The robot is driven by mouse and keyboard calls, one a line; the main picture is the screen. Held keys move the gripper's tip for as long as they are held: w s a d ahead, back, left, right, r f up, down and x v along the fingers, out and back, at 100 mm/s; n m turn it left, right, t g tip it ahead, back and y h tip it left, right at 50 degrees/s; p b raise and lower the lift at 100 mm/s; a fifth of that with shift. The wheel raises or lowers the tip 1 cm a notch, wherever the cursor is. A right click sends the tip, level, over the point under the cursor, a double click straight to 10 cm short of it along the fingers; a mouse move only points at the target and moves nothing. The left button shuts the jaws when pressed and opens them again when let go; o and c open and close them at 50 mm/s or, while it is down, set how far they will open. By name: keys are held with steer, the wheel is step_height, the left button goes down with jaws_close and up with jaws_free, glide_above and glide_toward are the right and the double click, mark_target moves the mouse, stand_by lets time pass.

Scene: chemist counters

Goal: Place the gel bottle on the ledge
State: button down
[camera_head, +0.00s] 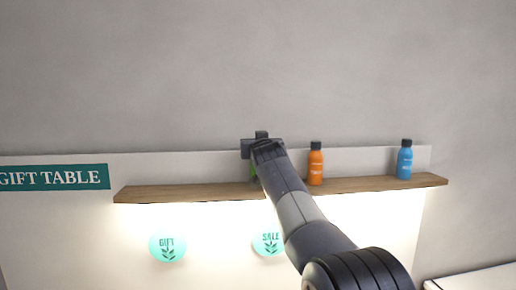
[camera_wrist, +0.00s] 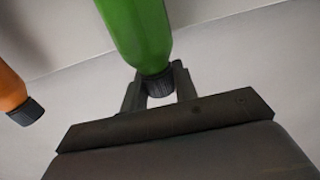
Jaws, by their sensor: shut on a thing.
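The gel bottle appears to be the green bottle with a black cap; it shows large in the wrist view (camera_wrist: 137,30), and only a green sliver shows in the head view (camera_head: 253,173). My gripper (camera_wrist: 158,88) is shut on it around the cap end. In the head view my gripper (camera_head: 262,142) is above the wooden ledge (camera_head: 170,192), left of its middle. My arm hides most of the bottle there, so I cannot tell whether its base touches the ledge.
An orange bottle (camera_head: 315,168) stands on the ledge just right of my gripper. A blue bottle (camera_head: 405,162) stands near the right end. The ledge's left part is clear. A GIFT TABLE sign (camera_head: 55,177) is at the left. Round GIFT (camera_head: 167,247) and SALE (camera_head: 267,243) signs are below.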

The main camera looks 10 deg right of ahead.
steer(key=shift+f, duration=0.2)
steer(key=shift+f, duration=0.15)
steer(key=c, duration=1.1)
jaws_free()
steer(key=shift+s, duration=0.15)
steer(key=s+b, duration=0.5)
steer(key=s, duration=0.7)
steer(key=shift+b, duration=0.4)
steer(key=shift+w, duration=0.1)
